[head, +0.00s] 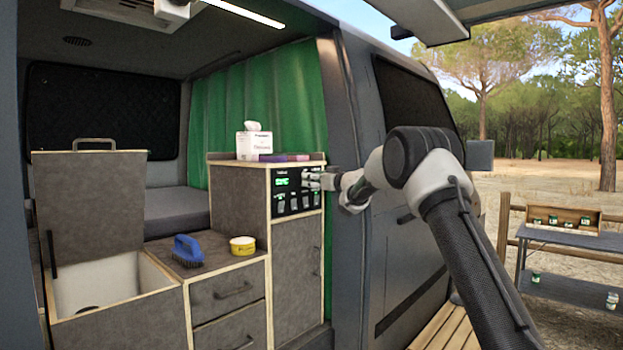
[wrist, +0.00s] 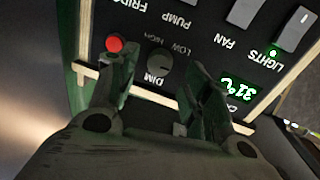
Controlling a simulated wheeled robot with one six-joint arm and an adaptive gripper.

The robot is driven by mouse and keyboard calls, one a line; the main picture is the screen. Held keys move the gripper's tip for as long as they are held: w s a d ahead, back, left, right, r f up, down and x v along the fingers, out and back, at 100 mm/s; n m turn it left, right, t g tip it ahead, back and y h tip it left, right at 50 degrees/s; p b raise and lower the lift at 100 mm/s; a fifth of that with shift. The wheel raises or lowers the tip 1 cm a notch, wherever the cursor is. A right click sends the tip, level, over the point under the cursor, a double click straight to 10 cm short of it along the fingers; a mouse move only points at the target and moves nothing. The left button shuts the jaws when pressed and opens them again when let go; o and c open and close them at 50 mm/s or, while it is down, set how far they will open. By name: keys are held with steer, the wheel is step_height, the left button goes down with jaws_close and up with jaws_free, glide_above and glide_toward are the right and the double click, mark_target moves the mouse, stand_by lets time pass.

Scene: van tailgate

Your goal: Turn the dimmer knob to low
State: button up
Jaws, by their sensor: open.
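The dimmer knob (wrist: 159,65) is a small round dark dial on the black control panel (head: 297,190), beside the printed words DIM, LOW and HIGH, which appear upside down in the wrist view. Its pointer direction is too small to tell. My gripper (wrist: 160,68) is open, with one finger on each side of the knob. I cannot tell whether either finger touches it. In the head view my gripper (head: 312,178) is close to the panel face and covers part of it, and the knob is hidden there.
A red button (wrist: 115,43) sits left of the knob. Rocker switches such as the lights switch (wrist: 298,30) and a green display (wrist: 238,88) share the panel. A tissue box (head: 254,144) stands on the cabinet above. A blue brush (head: 188,250) and yellow tub (head: 242,246) lie on the lower counter.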

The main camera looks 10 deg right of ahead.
steer(key=shift+x, duration=0.9)
steer(key=c, duration=1)
steer(key=shift+n+y, duration=0.3)
steer(key=shift+n, duration=2.1)
steer(key=shift+c, duration=0.2)
steer(key=o, duration=1)
steer(key=shift+o, duration=0.2)
